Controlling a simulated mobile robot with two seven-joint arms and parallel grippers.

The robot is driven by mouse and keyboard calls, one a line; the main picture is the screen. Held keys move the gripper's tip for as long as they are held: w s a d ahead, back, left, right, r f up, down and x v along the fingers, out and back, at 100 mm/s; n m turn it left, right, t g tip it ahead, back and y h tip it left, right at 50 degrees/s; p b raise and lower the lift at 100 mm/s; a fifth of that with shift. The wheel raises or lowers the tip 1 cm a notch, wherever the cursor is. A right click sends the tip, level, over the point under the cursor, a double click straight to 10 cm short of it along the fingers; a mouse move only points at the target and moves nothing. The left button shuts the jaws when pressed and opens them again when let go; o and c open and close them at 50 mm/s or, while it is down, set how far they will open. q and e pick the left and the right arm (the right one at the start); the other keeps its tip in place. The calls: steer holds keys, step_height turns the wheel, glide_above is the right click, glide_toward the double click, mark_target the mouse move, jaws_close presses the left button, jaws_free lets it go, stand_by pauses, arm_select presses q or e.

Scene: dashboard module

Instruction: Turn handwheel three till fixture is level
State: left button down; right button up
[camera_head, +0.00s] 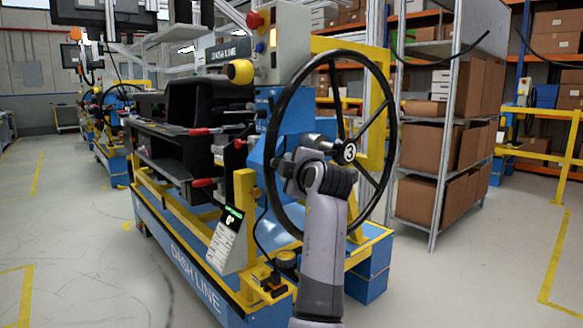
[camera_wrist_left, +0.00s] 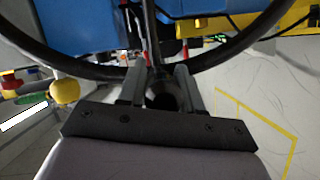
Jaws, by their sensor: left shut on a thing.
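Handwheel three (camera_head: 393,130) is a large black wheel with a hub (camera_head: 349,151) marked 3, on the right end of the blue machine. My left gripper (camera_head: 284,172) is at the left part of its rim. In the left wrist view its two fingers (camera_wrist_left: 160,85) are on either side of a dark part of the wheel, and the rim (camera_wrist_left: 95,70) curves past them. The fixture holds a black dashboard module (camera_head: 190,105) left of the wheel. A small display (camera_head: 234,216) has green figures too small to read. I cannot tell whether the fixture is level. My right gripper is not in view.
A yellow post (camera_head: 245,225) and the yellow-and-blue base frame (camera_head: 185,262) stand beside my arm. A shelf rack with cardboard boxes (camera_head: 430,200) stands behind to the right. The floor at the left is clear.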

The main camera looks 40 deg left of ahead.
arm_select(q)
steer(key=shift+f, duration=0.7)
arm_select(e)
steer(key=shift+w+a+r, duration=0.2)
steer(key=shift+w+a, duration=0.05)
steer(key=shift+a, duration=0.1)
arm_select(q)
steer(key=c, duration=0.8)
jaws_free()
steer(key=shift+c, duration=0.2)
steer(key=shift+d, duration=0.15)
steer(key=v, duration=0.6)
steer(key=shift+s+d, duration=0.25)
steer(key=shift+d, duration=0.1)
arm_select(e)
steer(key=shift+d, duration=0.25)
arm_select(q)
steer(key=shift+r, duration=0.1)
